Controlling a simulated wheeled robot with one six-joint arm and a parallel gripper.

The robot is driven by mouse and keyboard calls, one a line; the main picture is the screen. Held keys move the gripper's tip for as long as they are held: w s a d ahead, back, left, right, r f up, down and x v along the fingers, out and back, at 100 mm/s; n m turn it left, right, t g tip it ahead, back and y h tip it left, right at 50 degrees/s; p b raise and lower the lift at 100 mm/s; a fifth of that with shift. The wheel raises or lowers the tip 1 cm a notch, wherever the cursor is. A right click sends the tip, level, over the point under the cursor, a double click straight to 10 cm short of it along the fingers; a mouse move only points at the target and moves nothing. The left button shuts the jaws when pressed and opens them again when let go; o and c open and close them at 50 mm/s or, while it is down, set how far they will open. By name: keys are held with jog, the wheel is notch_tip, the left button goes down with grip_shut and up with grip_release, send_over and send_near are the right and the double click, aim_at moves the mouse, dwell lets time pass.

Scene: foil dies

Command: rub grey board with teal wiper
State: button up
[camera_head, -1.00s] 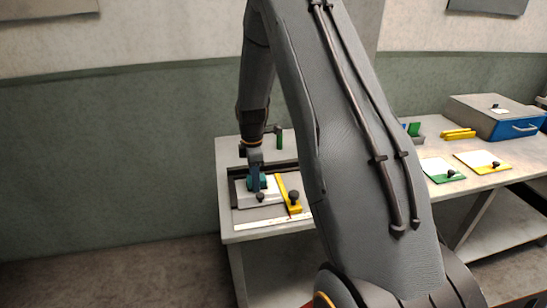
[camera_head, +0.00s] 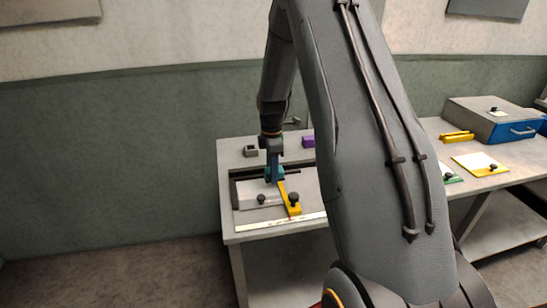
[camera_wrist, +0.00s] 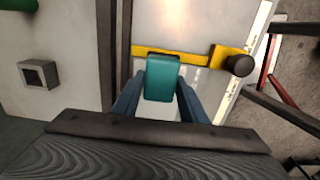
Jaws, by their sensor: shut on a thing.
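My gripper (camera_head: 274,172) is shut on the teal wiper (camera_wrist: 162,78), which sits between the two blue fingers in the wrist view. In the head view the teal wiper shows only in part, low over the grey board (camera_head: 258,189). I cannot tell whether it touches the board. The board lies in a dark-edged frame on the table's left part. A yellow bar (camera_wrist: 185,56) with a black knob lies across the board, just beyond the wiper in the wrist view; it also shows in the head view (camera_head: 287,200).
A small grey square holder (camera_head: 250,151) and a purple block (camera_head: 308,141) stand behind the board. A pale ruler strip (camera_head: 279,221) runs along the front. A blue-fronted box (camera_head: 509,130) and yellow-edged card (camera_head: 481,164) lie right. My arm hides the table's middle.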

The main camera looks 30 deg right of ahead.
jog(key=shift+r+p, duration=1.15)
jog(key=shift+r, duration=1.15)
jog(key=shift+a, duration=0.1)
